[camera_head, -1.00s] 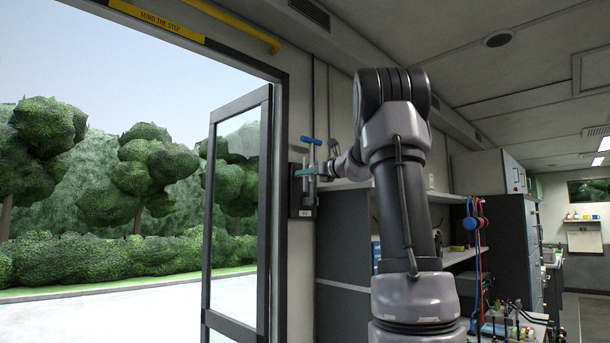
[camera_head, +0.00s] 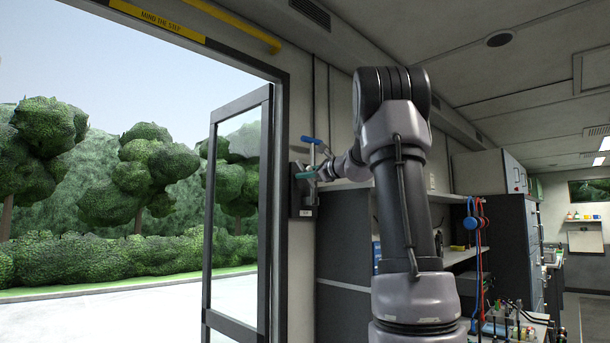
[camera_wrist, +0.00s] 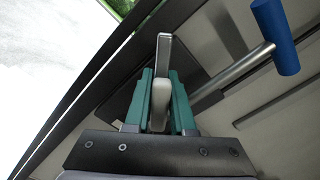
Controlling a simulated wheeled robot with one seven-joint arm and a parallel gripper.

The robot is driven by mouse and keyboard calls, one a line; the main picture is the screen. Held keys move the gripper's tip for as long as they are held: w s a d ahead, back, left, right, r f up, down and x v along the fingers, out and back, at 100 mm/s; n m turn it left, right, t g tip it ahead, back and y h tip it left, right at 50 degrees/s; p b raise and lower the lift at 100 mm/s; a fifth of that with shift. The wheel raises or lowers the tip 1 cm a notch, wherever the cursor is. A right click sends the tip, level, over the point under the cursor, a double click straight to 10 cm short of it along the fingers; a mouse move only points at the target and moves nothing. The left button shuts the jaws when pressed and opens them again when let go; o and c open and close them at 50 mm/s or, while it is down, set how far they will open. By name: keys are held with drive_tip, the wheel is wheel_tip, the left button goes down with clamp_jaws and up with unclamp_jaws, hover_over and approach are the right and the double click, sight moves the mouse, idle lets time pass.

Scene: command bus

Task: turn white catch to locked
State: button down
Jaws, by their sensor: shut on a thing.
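The white catch (camera_wrist: 162,88) shows in the wrist view as a pale lever between the two teal fingers of my gripper (camera_wrist: 161,92). The fingers are shut on it, one on each side. In the head view my gripper (camera_head: 306,174) is at the dark plate (camera_head: 302,206) on the wall beside the doorway. The catch is too small there to make out clearly, and the wrist partly covers the plate. No locked mark is readable.
A metal rod with a blue grip (camera_wrist: 275,36) sticks out close to the right of my fingers; the grip (camera_head: 311,140) is just above my gripper in the head view. The open glazed door (camera_head: 211,250) stands left. Shelves and cabinets (camera_head: 345,230) are close on the right.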

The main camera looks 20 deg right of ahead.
drive_tip(key=n, duration=0.4)
drive_tip(key=shift+f+n, duration=0.15)
drive_tip(key=shift+n, duration=0.15)
drive_tip(key=n, duration=0.4)
drive_tip(key=shift+f+n, duration=0.15)
drive_tip(key=shift+n, duration=0.25)
drive_tip(key=c, duration=0.8)
unclamp_jaws()
drive_tip(key=shift+s, duration=0.1)
drive_tip(key=v, duration=1)
drive_tip(key=shift+s, duration=0.35)
drive_tip(key=shift+d, duration=0.1)
